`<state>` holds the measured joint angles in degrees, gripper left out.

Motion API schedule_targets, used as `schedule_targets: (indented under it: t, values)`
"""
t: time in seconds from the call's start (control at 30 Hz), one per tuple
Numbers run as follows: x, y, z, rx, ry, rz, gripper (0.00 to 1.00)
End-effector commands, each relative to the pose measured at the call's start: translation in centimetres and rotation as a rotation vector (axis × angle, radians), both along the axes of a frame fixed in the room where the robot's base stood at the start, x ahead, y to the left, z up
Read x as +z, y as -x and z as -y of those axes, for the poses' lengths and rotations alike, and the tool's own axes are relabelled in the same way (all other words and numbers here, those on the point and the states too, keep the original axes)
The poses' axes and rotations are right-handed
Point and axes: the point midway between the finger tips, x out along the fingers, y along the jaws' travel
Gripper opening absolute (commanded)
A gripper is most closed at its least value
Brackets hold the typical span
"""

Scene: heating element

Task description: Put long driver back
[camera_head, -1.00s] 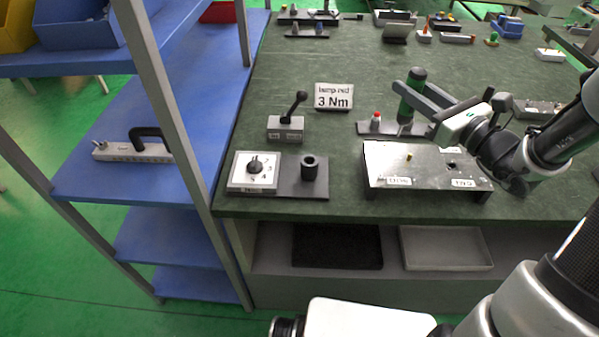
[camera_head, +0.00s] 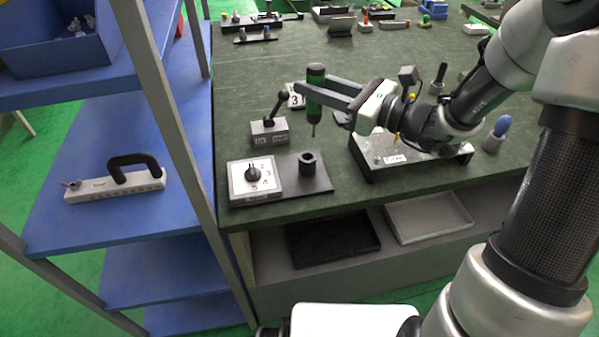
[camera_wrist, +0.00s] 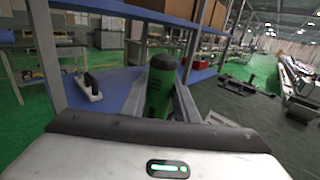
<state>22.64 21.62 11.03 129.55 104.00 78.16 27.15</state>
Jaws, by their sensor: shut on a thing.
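My gripper (camera_head: 326,92) is shut on the long driver (camera_head: 315,98), which has a green handle with dark ends and a thin shank pointing down. The driver is upright in the air above the table. Its tip is a little above and behind the black round holder (camera_head: 308,163), not in it. In the wrist view the green handle (camera_wrist: 159,88) stands between the fingers, and its lower end is hidden. The holder is on a dark plate beside a white dial box (camera_head: 254,181) with a black knob.
A grey block with a black lever (camera_head: 269,132) stands just left of the driver. A metal plate fixture (camera_head: 378,155) lies under my arm. A small sign (camera_head: 296,96) is partly hidden behind the driver. A blue shelf (camera_head: 75,225) stands at the left.

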Motion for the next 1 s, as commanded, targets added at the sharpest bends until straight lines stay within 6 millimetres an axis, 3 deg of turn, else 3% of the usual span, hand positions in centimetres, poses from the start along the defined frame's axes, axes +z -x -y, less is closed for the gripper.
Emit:
schedule_targets:
  t: [0.17,0.5,0.67,0.9,1.0]
  values:
    - [-0.1,0.3,-0.6,0.019,0.0,0.001,0.0]
    - [-5.6,0.3,-0.8,0.023,0.0,-0.001,0.0]
    - [-6.6,0.3,-0.8,0.023,-0.001,0.001,0.0]
    - [-9.8,0.3,-0.8,0.023,0.0,-0.001,0.0]
    - [-10.0,0.3,-0.8,0.023,0.0,0.002,0.0]
